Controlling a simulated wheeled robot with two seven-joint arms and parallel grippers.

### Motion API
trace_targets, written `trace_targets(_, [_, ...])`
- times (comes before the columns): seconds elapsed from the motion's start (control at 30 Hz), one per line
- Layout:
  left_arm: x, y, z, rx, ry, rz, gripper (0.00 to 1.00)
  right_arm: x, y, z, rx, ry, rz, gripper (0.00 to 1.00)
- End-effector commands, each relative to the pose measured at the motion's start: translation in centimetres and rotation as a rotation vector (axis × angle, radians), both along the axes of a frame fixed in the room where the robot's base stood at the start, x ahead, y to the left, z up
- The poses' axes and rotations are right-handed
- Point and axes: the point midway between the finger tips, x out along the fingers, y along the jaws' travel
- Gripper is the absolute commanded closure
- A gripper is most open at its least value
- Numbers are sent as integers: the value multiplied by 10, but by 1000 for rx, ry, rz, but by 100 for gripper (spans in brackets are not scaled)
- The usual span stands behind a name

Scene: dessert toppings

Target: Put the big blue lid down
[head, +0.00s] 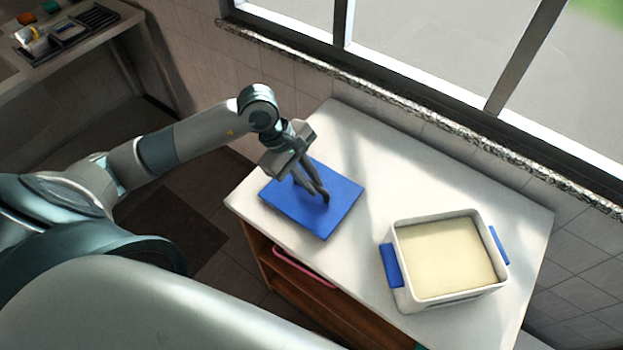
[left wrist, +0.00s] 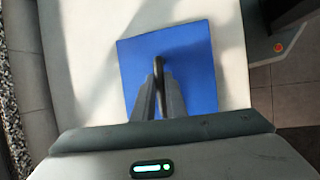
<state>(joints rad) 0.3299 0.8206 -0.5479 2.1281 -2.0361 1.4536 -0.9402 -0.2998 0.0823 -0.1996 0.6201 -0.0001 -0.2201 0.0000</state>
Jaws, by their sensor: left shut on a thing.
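The big blue lid (head: 335,191) is a flat square on the left part of the white counter in the head view. It also shows in the left wrist view (left wrist: 195,75), below the fingers. My left gripper (head: 322,194) is over the middle of the lid, its fingers close together and shut on a dark part there, likely the lid's handle. The lid looks flat and level; I cannot tell whether it rests fully on the counter or is slightly above it. My right gripper is not in view.
A white box (head: 400,298) with blue side handles stands open on the right of the counter (head: 370,125), with pale cream filling inside. Bare counter lies between lid and box. A window ledge runs behind. A shelf with a pink-edged item (head: 300,266) is below. Another worktop (head: 85,50) is far left.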

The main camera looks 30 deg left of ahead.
Motion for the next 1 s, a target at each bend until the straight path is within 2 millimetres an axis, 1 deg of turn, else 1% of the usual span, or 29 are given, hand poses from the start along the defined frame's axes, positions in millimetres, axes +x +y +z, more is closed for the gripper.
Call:
trace_targets(0.23, [0, 0, -3, 0, 0, 0, 100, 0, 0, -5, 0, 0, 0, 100])
trace_targets(0.27, [0, 0, -2, 0, 0, 0, 81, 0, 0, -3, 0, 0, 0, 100])
trace_targets(0.3, [0, 0, -2, 0, 0, 0, 72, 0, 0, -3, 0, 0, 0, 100])
trace_targets(0.33, [0, 0, -2, 0, 0, 0, 70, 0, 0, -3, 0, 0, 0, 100])
trace_targets(0.6, [0, 0, -2, 0, 0, 0, 70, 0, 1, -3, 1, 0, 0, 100])
trace_targets(0.8, [0, 1, 2, 0, -1, 0, 70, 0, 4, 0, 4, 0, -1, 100])
trace_targets(0.87, [0, 3, 6, 0, -2, 1, 70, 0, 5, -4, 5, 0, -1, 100])
trace_targets(1.0, [-2, 11, 21, 1, -5, 0, 70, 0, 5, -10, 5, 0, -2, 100])
